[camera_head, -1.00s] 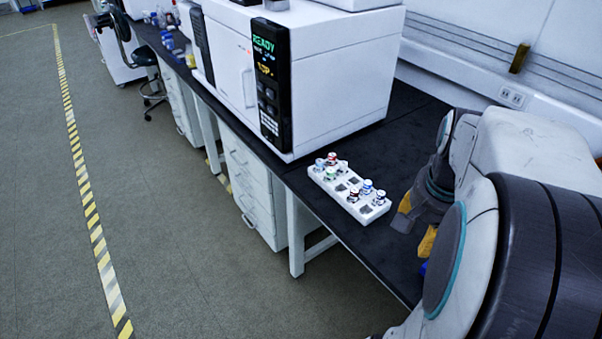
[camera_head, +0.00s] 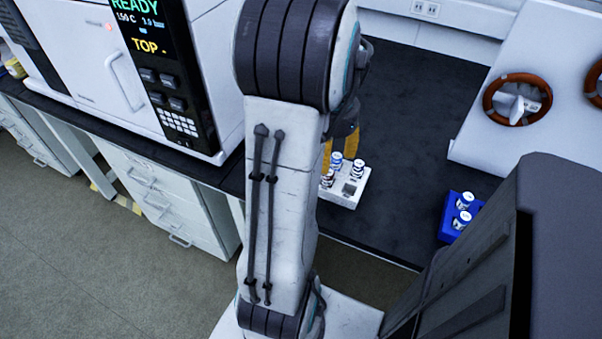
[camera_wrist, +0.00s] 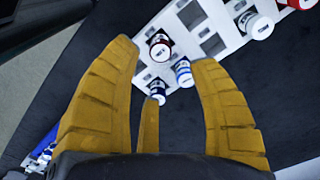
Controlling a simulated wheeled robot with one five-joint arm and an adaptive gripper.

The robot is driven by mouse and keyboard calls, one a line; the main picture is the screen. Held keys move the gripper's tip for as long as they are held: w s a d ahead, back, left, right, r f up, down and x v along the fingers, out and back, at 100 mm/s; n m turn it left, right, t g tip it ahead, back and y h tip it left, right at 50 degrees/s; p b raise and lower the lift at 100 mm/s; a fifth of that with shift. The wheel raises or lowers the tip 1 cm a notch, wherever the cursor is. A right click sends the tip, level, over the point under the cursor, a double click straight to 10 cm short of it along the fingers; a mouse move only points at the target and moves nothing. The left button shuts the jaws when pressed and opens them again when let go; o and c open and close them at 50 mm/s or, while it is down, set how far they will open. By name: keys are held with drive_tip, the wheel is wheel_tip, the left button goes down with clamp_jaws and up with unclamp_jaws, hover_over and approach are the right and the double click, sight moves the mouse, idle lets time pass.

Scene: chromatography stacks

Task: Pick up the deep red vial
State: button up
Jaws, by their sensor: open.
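In the wrist view a vial with a deep red cap and band (camera_wrist: 160,47) stands in a white rack (camera_wrist: 208,25), just ahead of and between my fingertips. My gripper (camera_wrist: 163,57) has its yellow fingers spread, with nothing held. Whether it touches the vial cannot be told. In the head view the white rack (camera_head: 343,199) shows beside my arm, partly hidden. A dark red-marked vial (camera_head: 327,179) shows there at my arm's edge.
A blue rack (camera_head: 447,227) with two vials stands right on the black bench (camera_head: 410,120). A white instrument (camera_head: 100,60) stands left. Bench between the racks is clear.

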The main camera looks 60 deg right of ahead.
drive_tip(key=shift+w+f, duration=0.1)
drive_tip(key=shift+f, duration=0.65)
drive_tip(key=shift+f+b, duration=0.75)
drive_tip(key=shift+f, duration=2.25)
clamp_jaws()
